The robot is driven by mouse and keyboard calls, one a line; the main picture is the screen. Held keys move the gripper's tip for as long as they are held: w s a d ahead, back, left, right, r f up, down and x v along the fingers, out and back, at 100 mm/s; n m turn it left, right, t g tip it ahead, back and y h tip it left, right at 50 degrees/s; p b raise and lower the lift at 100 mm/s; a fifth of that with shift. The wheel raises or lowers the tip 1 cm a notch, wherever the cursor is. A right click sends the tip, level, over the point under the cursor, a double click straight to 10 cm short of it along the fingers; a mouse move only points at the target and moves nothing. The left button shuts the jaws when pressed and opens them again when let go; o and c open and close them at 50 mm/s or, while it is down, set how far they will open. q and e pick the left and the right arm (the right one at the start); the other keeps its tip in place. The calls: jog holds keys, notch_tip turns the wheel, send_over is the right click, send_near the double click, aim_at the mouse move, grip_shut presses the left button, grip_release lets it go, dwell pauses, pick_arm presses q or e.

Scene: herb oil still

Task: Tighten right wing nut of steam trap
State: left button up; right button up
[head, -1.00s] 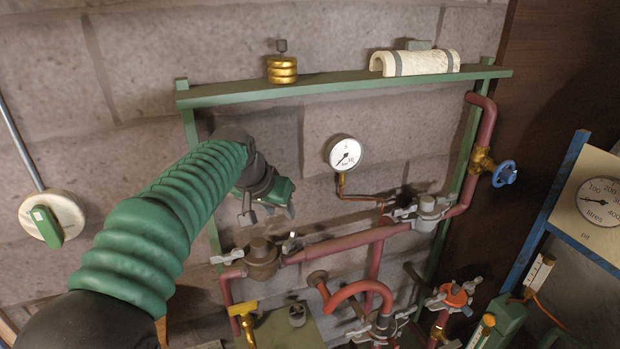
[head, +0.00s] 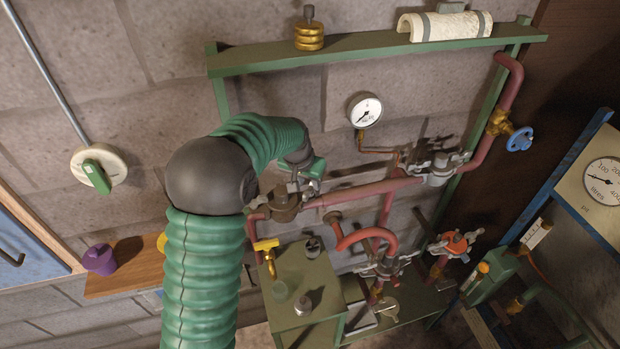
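A dark bronze domed fitting (head: 286,208), which looks like the steam trap, sits at the left end of the upper red pipe. A small grey wing-shaped piece shows at its right side, close under my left gripper (head: 303,187). My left arm bends down from above, and the gripper's fingers are at the upper right of the fitting. Whether they touch or hold the wing nut I cannot tell, as hand, nut and pipe overlap. My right gripper is not in view.
Beside the trap are a pressure gauge (head: 365,110), a grey fitting with wings (head: 440,170) and an orange-topped fitting (head: 455,243). A green shelf (head: 375,60) runs above. A green cabinet (head: 305,280) stands below, and a purple pot (head: 100,259) is at left.

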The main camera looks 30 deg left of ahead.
pick_arm(q)
jog(key=shift+x, duration=1.1)
jog(key=shift+s, duration=0.1)
jog(key=shift+c, duration=0.8)
grip_shut()
